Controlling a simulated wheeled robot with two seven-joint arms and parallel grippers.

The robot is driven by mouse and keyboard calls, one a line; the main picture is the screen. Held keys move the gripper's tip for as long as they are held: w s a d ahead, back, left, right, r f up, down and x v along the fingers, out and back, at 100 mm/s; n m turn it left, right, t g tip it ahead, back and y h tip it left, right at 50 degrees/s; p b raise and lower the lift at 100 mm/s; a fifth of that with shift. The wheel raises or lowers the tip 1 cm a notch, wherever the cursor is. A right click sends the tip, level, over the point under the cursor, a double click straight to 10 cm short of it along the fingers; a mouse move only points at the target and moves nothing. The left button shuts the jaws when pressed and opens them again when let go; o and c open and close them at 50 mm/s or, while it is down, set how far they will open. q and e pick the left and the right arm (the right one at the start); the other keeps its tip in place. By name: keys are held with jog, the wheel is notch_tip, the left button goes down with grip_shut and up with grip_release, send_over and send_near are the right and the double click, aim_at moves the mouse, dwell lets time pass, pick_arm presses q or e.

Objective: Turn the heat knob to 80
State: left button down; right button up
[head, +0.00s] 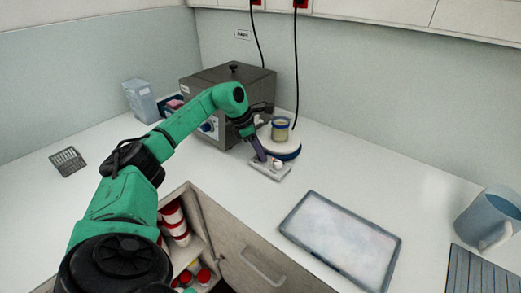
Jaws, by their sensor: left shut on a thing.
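A hot plate (289,152) with a round white top and dark blue rim stands mid-counter, with a grey control panel (284,174) at its front. A small jar of yellowish content (280,131) sits on it. A white knob with a red mark (278,163) shows on the panel. My left gripper (262,155) points down at the panel's left part, just left of that white knob. It is shut on a knob there, which its fingers mostly hide. The dial setting is too small to read. My right gripper is not in view.
A grey metal bath (232,88) with a front dial stands close behind my left arm. A shallow tray (341,240) lies front right, a blue jug (488,218) far right. An open drawer (187,226) holds red-lidded jars. A black cable (296,65) hangs behind the hot plate.

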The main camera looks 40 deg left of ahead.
pick_arm(q)
jog(key=shift+r, duration=0.1)
jog(key=c, duration=0.6)
grip_release()
jog(key=v, duration=1.4)
jog(key=shift+s+a+r, duration=0.1)
jog(key=shift+r, duration=0.15)
